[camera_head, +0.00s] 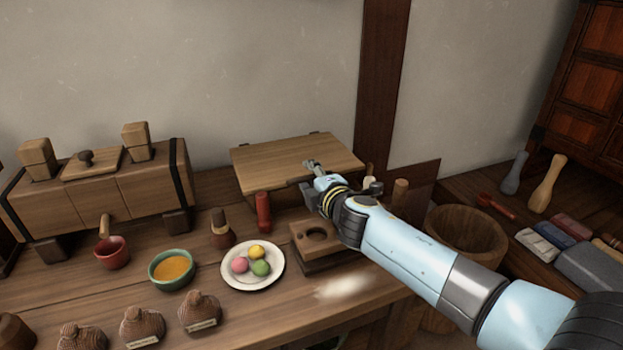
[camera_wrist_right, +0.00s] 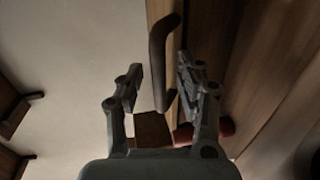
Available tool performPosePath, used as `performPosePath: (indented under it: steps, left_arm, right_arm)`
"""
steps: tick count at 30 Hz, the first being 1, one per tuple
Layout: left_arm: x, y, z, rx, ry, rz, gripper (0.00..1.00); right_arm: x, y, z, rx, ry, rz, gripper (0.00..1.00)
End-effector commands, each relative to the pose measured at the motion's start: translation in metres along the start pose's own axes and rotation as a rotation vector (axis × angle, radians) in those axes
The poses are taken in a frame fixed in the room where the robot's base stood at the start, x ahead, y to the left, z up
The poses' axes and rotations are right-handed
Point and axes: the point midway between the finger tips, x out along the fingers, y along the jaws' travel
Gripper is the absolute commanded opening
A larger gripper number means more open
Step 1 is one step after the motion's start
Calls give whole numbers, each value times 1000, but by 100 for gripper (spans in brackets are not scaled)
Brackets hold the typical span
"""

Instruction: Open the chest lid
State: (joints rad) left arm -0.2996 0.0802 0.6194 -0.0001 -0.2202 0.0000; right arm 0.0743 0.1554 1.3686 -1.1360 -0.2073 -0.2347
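The wooden chest (camera_head: 250,182) stands at the back of the bench against the wall, with its flat plank lid (camera_head: 290,152) on top and dark hinges at the back edge. The lid looks down or nearly so; the front is partly hidden by my right arm. My right gripper (camera_head: 311,165) is at the lid's front edge. In the right wrist view, its two fingers (camera_wrist_right: 158,82) are apart, with a dark curved handle (camera_wrist_right: 161,60) showing between them. Neither finger clearly touches it. My left gripper is not in view.
A red cylinder (camera_head: 263,212) and a wooden block with a round hole (camera_head: 312,238) stand before the chest. A plate (camera_head: 232,283) of coloured balls, a green bowl (camera_head: 158,281) and several jars are nearer. A wooden tub (camera_head: 480,225) stands right.

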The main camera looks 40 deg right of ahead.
Motion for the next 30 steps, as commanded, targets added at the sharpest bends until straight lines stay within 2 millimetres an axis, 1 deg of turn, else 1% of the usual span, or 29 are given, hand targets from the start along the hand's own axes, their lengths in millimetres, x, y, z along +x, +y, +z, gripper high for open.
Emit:
performPosePath:
  steps: [5,13,30]
  left_arm:
    - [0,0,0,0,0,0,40]
    - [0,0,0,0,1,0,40]
    - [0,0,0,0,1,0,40]
  right_arm:
    - [0,0,0,0,0,0,36]
    - [0,0,0,1,0,0,1]
    - [-1,-1,0,0,0,-2,0]
